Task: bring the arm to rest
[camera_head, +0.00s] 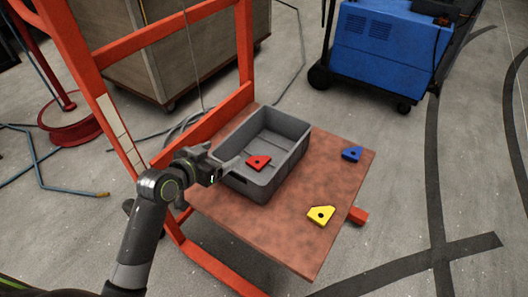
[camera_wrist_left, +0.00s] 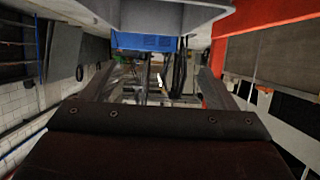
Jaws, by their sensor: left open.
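My left arm (camera_head: 150,210) comes in from the lower left in the head view. Its gripper (camera_head: 226,160) is at the near left side of a grey bin (camera_head: 291,165), by the rim. In the wrist view the two fingers stand wide apart, and nothing shows between the fingertips (camera_wrist_left: 156,84). The gripper is open and empty. A red piece with a dark hole (camera_head: 258,162) lies inside the bin. My right gripper is not in view.
The bin stands on a brown-red tabletop (camera_head: 280,226) with an orange frame (camera_head: 90,75) along its left. A yellow piece (camera_head: 321,215) and a blue piece (camera_head: 352,153) lie on the tabletop right of the bin. A blue machine (camera_head: 385,45) stands behind on the floor.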

